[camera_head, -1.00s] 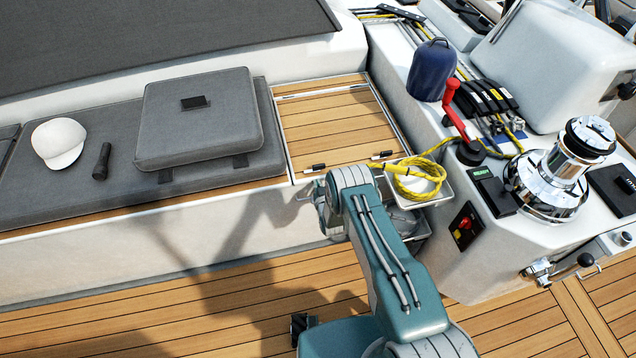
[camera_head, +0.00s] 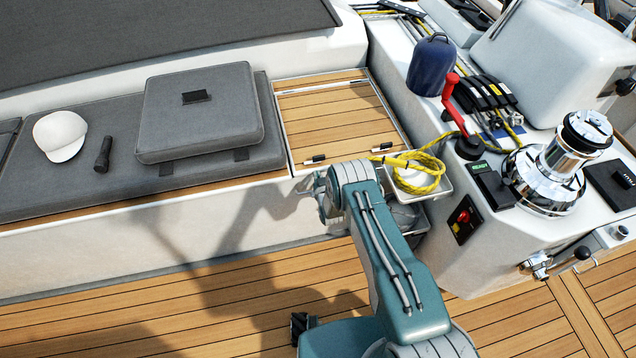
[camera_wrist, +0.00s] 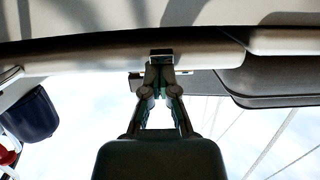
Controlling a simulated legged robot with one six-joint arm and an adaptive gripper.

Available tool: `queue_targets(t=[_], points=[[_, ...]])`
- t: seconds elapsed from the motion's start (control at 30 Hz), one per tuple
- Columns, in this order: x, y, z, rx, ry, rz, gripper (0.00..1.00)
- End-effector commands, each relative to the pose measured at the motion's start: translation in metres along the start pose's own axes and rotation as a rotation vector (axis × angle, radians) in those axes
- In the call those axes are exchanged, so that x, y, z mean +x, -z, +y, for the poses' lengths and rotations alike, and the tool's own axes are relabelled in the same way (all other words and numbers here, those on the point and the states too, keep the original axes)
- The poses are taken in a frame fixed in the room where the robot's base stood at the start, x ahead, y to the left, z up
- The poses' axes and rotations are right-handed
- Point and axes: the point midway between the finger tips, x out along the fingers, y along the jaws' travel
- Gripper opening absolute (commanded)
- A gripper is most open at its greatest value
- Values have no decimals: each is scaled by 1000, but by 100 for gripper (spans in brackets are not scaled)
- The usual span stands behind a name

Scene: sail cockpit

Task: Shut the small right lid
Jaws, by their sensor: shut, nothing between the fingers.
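The small right lid (camera_head: 335,118) is a teak-slatted panel at the right end of the bench. In the head view it looks flat or nearly so; I cannot tell whether a small gap stays under its front edge. Two small black fittings (camera_head: 315,159) sit along that front edge. My gripper (camera_wrist: 160,68) is shut and empty. In the wrist view its fingertips are at a pale horizontal edge, but I cannot tell whether they touch it. In the head view my gripper is mostly hidden behind my arm, near the bench's front face, below the lid's front edge.
A grey cushion (camera_head: 200,112), white cap (camera_head: 60,136) and black torch (camera_head: 104,153) lie left of the lid. A tray (camera_head: 437,186) with yellow rope (camera_head: 418,174) stands close right of my arm. A blue bag (camera_head: 431,66) and winch (camera_head: 560,160) are farther right.

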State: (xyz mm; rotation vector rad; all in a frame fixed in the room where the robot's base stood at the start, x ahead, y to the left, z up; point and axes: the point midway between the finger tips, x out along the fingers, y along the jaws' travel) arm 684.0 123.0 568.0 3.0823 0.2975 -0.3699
Motion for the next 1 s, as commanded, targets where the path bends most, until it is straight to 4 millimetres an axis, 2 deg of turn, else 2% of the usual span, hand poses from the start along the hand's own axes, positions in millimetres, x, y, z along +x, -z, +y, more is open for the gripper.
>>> queue_targets(t=[0.03,0.1,0.7,1.0], points=[[4,18,0,0,0,28,0],[3,28,0,-1,0,40,0],[-59,-49,-1,-1,1,32,0],[-66,-56,0,0,2,35,0]])
